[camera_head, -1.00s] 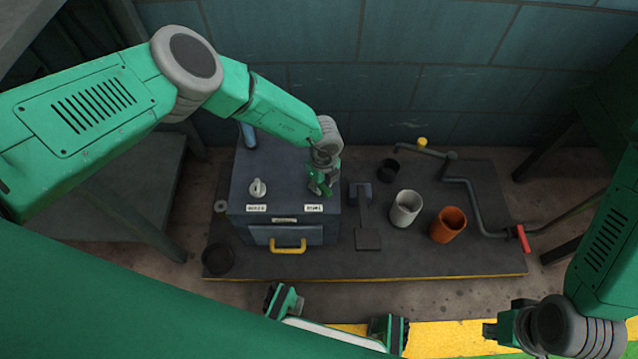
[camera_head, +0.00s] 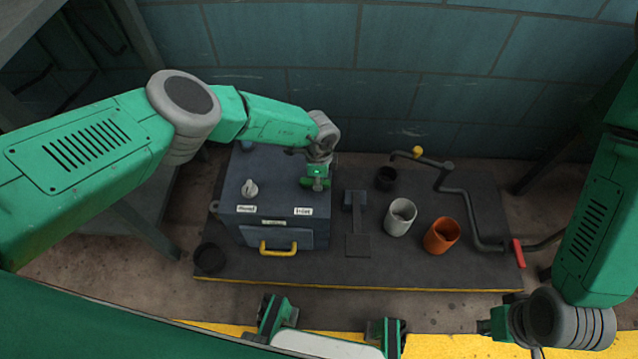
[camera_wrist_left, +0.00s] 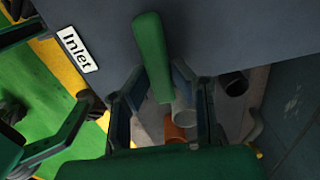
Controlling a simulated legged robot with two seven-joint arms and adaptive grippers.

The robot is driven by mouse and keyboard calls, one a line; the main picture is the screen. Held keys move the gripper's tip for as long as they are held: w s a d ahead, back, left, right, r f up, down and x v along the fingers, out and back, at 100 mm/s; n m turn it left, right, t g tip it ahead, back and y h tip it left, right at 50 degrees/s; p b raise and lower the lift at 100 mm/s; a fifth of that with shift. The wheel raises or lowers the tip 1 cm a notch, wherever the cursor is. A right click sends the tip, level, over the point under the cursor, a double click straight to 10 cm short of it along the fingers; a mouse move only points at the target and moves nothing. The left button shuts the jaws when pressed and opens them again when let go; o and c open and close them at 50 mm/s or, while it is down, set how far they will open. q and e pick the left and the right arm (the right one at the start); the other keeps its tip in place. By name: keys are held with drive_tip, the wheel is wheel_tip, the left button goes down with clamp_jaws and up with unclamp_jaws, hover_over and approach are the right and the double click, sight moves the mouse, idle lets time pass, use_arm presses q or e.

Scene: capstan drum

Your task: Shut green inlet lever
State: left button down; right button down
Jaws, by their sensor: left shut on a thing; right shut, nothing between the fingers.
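The green inlet lever (camera_head: 314,184) sits on top of the dark blue-grey box (camera_head: 275,196), behind the white Inlet label (camera_head: 303,211). My left gripper (camera_head: 318,173) is over the lever and shut on it. In the left wrist view the lever (camera_wrist_left: 150,52) is a long green bar with its near end between the fingers of my left gripper (camera_wrist_left: 160,95); the Inlet label (camera_wrist_left: 77,49) is to its left. In the head view the lever lies roughly crosswise. Its pivot is hidden. My right gripper (camera_head: 492,326) is shut and empty at lower right, away from the box.
A white-grey knob (camera_head: 250,188) stands left of the lever on the box. A yellow drawer handle (camera_head: 278,248) is on its front.

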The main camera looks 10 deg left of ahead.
use_arm(q)
drive_tip(key=shift+w+d+n, duration=0.1)
drive_tip(key=shift+d+n, duration=0.1)
drive_tip(key=shift+n, duration=0.2)
drive_tip(key=shift+w+d+r, duration=0.1)
drive_tip(key=shift+d, duration=0.1)
drive_tip(key=c, duration=1.4)
unclamp_jaws()
drive_tip(key=shift+a, duration=0.15)
